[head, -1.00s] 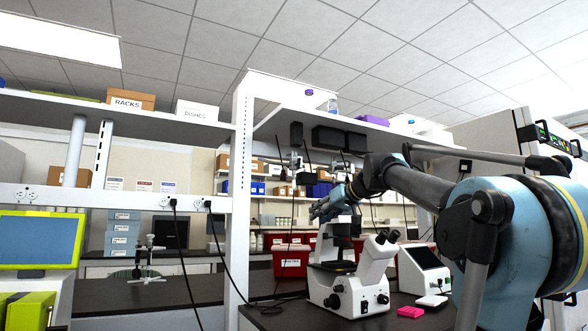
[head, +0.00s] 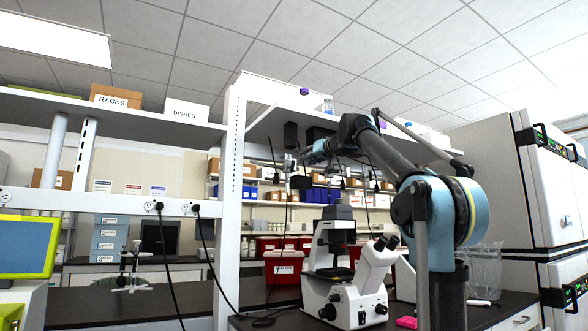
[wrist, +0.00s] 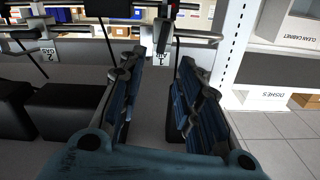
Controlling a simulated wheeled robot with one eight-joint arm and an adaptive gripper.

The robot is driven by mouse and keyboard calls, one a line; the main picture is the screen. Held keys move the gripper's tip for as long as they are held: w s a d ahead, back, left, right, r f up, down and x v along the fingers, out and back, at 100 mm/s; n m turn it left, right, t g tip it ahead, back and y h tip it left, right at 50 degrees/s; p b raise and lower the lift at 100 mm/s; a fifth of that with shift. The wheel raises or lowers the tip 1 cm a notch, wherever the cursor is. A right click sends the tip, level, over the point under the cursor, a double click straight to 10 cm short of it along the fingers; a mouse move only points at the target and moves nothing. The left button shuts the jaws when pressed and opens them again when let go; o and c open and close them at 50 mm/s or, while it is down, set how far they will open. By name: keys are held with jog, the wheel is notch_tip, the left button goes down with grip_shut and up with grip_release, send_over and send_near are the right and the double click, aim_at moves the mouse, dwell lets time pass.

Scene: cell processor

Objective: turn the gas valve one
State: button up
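Gas valve one, a dark lever fitting (wrist: 163,34) on a grey pipe, shows in the wrist view above a small white label marked 1 (wrist: 162,58). A second label, marked GAS 2 (wrist: 47,54), hangs to its left. My gripper (wrist: 160,80) is open and empty, its two dark-blue fingers apart on either side of the valve's line. The valve appears beyond the fingertips; contact cannot be told. In the head view my gripper (head: 312,153) is raised below the upper shelf, near small hanging fittings (head: 291,163).
Black boxes (wrist: 65,108) are fixed left of my fingers. A white perforated post (wrist: 235,45) stands to the right. In the head view a microscope (head: 350,290) stands on the bench below my arm, and tall white incubators (head: 545,180) are at the right. Cables hang from the shelf.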

aim_at(294, 163)
jog(key=x, duration=1.2)
jog(key=shift+a, duration=0.15)
grip_shut()
